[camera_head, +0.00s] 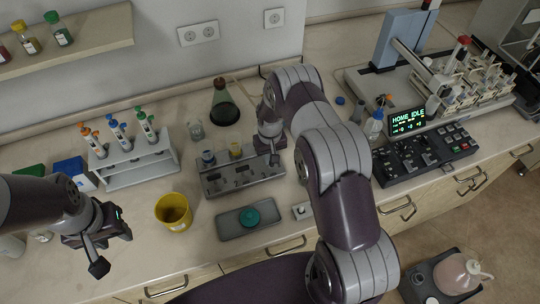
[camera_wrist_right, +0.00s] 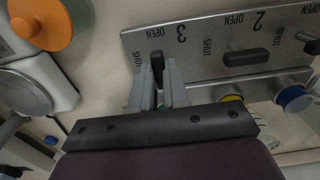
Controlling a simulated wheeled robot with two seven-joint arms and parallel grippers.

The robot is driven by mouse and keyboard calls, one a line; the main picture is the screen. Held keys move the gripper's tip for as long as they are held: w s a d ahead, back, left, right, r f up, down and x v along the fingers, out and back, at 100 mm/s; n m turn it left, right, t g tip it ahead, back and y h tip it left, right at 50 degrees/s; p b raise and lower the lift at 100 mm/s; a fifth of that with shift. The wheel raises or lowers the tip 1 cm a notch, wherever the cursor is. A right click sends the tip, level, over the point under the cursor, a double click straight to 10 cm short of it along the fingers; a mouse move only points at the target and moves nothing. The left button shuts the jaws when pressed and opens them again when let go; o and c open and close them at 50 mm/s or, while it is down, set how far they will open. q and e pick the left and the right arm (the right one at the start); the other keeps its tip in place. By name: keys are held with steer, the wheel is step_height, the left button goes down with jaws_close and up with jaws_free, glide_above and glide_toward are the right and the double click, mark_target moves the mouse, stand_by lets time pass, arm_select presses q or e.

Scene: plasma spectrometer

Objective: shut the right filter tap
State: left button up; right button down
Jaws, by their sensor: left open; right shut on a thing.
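The grey filter panel (camera_head: 240,180) stands on the bench in the head view. In the right wrist view the panel (camera_wrist_right: 285,30) shows numbered taps with OPEN and SHUT labels. The right tap, number 3, has a black lever (camera_wrist_right: 157,66) lying across the panel, pointing towards its OPEN label. My right gripper (camera_wrist_right: 163,88) has its fingers on either side of this lever, closed on it. In the head view my right gripper (camera_head: 273,154) hides most of this tap. The middle tap's lever (camera_wrist_right: 247,57) lies along the panel towards SHUT. My left gripper (camera_head: 106,243) is open and empty.
A yellow cup (camera_head: 173,216) stands between my left gripper and the panel. A grey tray (camera_head: 226,228) with a teal disc lies in front of the panel. A tube rack (camera_head: 135,175) stands left, a dark flask (camera_head: 224,108) behind, and a control console (camera_head: 425,155) right.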

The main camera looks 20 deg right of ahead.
steer(key=shift+f+m+b, duration=0.15)
steer(key=shift+m+b, duration=0.75)
steer(key=shift+b, duration=0.05)
steer(key=m+b, duration=0.2)
steer(key=shift+m, duration=0.3)
steer(key=m+b, duration=0.3)
steer(key=m, duration=0.2)
steer(key=m+b, duration=0.1)
steer(key=m, duration=0.1)
steer(key=m+b, duration=0.1)
steer(key=m, duration=0.1)
steer(key=shift+w+r+m, duration=0.1)
steer(key=shift+r+m, duration=0.1)
steer(key=shift+m, duration=0.2)
steer(key=shift+r+m+b, duration=0.1)
steer(key=shift+m+b, duration=0.5)
steer(key=shift+m, duration=1.2)
steer(key=c, duration=1.1)
jaws_free()
